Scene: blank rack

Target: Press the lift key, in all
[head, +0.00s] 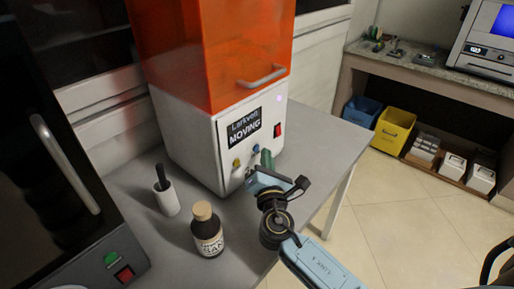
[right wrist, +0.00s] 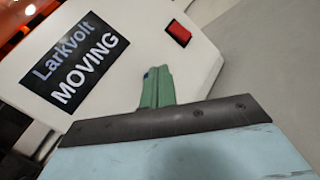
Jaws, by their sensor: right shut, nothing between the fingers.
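The machine (head: 188,140) has a white base and an orange hood with a grey handle. Its display (head: 243,128) reads "Larkvolt MOVING"; the display also fills the upper left of the right wrist view (right wrist: 75,62). Below it are small keys, one yellow (head: 237,163) and one blue (head: 256,148); I cannot read their labels. My right gripper (head: 267,159) has green fingers, shut and empty, at the front panel beside the blue key. In the right wrist view its fingers (right wrist: 156,88) cover part of the panel; I cannot tell whether they touch it. My left gripper is out of view.
A red switch (head: 277,130) sits right of the display. A brown bottle (head: 207,232) and a white cup (head: 166,200) with a black-handled tool stand on the grey table (head: 130,180). A dark appliance (head: 45,170) stands at left. Blue and yellow bins (head: 394,130) are at right.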

